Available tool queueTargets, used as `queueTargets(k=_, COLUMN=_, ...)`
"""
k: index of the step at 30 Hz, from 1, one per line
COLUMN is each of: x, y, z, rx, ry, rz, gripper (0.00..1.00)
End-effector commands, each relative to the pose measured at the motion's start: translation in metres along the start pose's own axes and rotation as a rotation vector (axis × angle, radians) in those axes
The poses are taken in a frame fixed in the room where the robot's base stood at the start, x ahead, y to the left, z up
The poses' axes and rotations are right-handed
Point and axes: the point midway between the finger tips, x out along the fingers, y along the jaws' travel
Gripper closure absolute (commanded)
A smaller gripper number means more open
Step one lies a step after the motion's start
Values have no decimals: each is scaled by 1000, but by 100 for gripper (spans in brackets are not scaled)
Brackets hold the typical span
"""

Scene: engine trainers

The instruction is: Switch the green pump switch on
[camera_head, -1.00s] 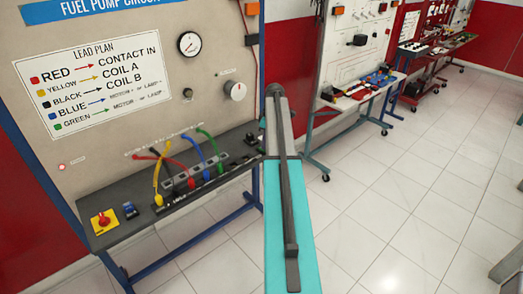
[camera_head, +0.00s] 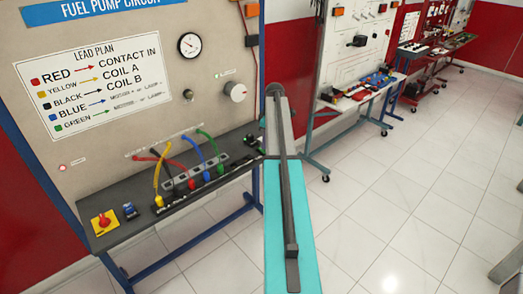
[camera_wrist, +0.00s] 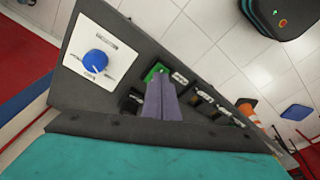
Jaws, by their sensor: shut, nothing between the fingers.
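In the wrist view the green switch (camera_wrist: 154,72) shows on a dark panel (camera_wrist: 115,65), partly covered by my fingers. Its on or off position cannot be made out. My gripper (camera_wrist: 160,82) is shut and empty, with its grey-purple fingertips right at the near side of the green switch. I cannot tell whether they touch it. In the head view my arm hides the fingertips and I cannot make out the green switch.
A blue knob (camera_wrist: 95,61) on a white plate sits left of the fingers, with several dark switches (camera_wrist: 205,97) to the right. In the head view, coloured leads (camera_head: 205,150) arch over the bench, near a red knob (camera_head: 104,221). Tiled floor (camera_head: 400,220) is clear on the right.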

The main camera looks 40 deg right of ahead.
Motion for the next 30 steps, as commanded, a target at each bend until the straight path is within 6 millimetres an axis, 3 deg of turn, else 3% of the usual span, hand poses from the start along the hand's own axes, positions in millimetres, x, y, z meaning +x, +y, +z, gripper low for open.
queueTargets(k=30, x=-54, y=0, z=-9, rx=0, ry=0, rz=0, gripper=100)
